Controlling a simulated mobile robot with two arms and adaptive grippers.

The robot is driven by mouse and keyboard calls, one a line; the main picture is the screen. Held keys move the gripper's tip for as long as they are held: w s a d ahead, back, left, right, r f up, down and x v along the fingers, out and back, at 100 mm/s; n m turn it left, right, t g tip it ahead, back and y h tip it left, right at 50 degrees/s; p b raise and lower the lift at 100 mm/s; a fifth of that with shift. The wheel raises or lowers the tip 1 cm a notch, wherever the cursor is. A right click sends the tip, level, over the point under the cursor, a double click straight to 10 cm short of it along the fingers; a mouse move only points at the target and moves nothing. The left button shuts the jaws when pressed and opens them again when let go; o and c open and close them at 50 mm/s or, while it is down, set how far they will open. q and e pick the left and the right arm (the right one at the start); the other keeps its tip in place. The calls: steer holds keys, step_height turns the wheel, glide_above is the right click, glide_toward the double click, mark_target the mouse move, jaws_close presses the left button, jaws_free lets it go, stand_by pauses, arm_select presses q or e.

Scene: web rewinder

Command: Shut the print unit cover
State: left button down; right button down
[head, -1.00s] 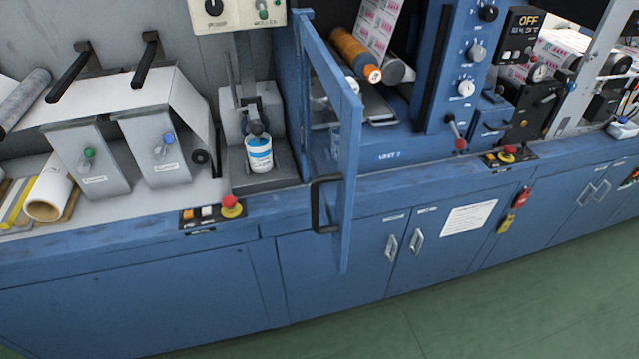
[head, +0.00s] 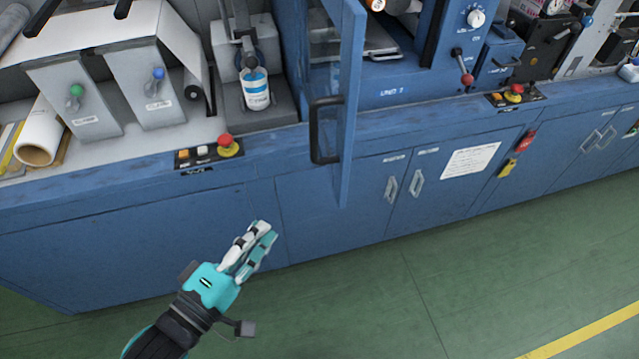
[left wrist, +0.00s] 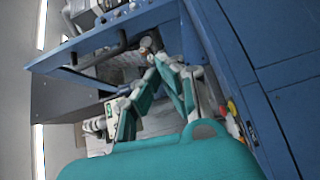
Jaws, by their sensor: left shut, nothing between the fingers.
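The print unit cover (head: 350,110) is a blue framed panel. It stands swung open, jutting out past the front edge of the machine. Its black bar handle (head: 318,130) is on the face toward the left. My left gripper (head: 268,232) is shut and empty, in front of the blue cabinet, below and left of the handle and apart from it. In the left wrist view, the teal fingers (left wrist: 160,62) point toward the machine, and the dark handle (left wrist: 98,55) shows beyond them on the blue cover. My right gripper is in neither view.
A button panel with a red emergency stop (head: 226,141) sits on the ledge left of the cover. A white and blue can (head: 256,92) stands behind it. Cabinet doors with handles (head: 416,183) lie right of the cover. The green floor (head: 400,290) is clear.

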arm_select(q)
steer(key=r, duration=0.2)
steer(key=p, duration=0.3)
glide_toward(335, 166)
steer(key=w+a, duration=0.1)
steer(key=w, duration=0.3)
steer(key=d+p, duration=0.1)
steer(key=d, duration=0.2)
steer(key=shift+d, duration=0.3)
steer(key=shift+w, duration=0.15)
